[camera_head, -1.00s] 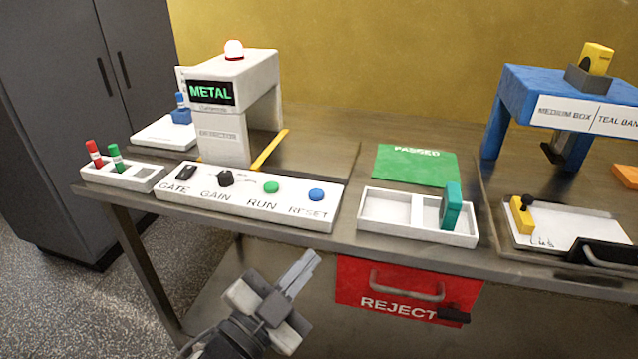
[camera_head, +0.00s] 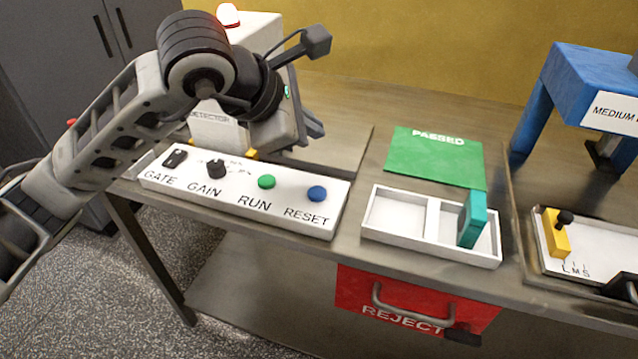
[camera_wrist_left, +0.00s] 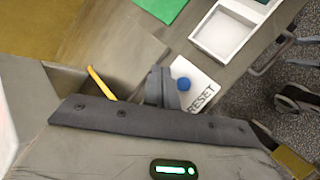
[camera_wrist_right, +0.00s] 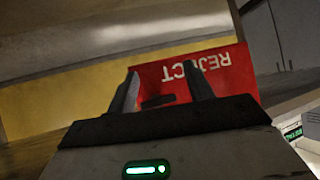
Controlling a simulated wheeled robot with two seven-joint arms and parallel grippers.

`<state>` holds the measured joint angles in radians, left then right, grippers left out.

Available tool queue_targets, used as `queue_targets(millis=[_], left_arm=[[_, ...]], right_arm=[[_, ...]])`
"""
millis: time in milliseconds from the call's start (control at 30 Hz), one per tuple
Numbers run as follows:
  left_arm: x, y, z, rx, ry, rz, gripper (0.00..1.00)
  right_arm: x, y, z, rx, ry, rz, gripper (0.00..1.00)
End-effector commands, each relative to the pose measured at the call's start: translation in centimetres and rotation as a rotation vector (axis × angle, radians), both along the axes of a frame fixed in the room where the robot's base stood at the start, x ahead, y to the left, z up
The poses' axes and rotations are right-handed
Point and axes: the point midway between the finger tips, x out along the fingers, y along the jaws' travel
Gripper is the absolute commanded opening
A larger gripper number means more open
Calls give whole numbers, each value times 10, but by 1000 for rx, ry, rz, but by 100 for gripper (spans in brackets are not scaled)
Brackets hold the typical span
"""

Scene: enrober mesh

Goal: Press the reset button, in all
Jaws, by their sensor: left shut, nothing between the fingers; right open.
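The blue reset button (camera_head: 317,194) is at the right end of the white control panel (camera_head: 330,222), above the word RESET. It also shows in the left wrist view (camera_wrist_left: 183,84), just right of my left fingers. My left gripper (camera_wrist_left: 160,78) is shut and empty. In the head view its body (camera_head: 278,125) is above and behind the panel, up and left of the button, and its fingertips are hard to make out. It appears apart from the button.
A green run button (camera_head: 267,182), the gain knob (camera_head: 216,168) and the gate switch (camera_head: 175,158) share the panel. A white tray (camera_head: 385,240) holds a teal block (camera_head: 472,219). My left arm hides much of the metal detector (camera_head: 212,130). The green PASSED mat (camera_head: 430,165) is clear.

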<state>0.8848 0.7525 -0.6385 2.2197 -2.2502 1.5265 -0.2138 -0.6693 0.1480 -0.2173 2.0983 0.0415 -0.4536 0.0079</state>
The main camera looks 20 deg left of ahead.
Motion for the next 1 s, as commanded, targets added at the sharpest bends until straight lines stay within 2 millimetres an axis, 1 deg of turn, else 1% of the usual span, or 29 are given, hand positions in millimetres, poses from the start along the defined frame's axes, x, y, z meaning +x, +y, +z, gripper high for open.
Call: queue_targets(millis=[233, 367, 467, 600, 800, 867, 1000], left_arm=[[0, -1, -1, -2, 1, -1, 0], [0, -1, -7, -3, 3, -2, 0], [0, -1, -17, -4, 4, -3, 0], [-1, -1, -38, -4, 5, -3, 0], [-1, -1, -65, -4, 4, -3, 0], [0, -1, -75, -5, 2, -2, 0], [0, -1, -85, -4, 1, -3, 0]], right_arm=[[-3, 0, -2, 0, 6, 1, 52], [-3, 1, -5, 2, 7, 0, 52], [-2, 1, -10, 9, 6, -1, 52], [-1, 2, -16, 22, 1, -2, 52], [2, 6, -15, 58, -22, -11, 52], [3, 7, -21, 68, -27, -15, 52], [3, 8, -25, 83, -31, -18, 52]])
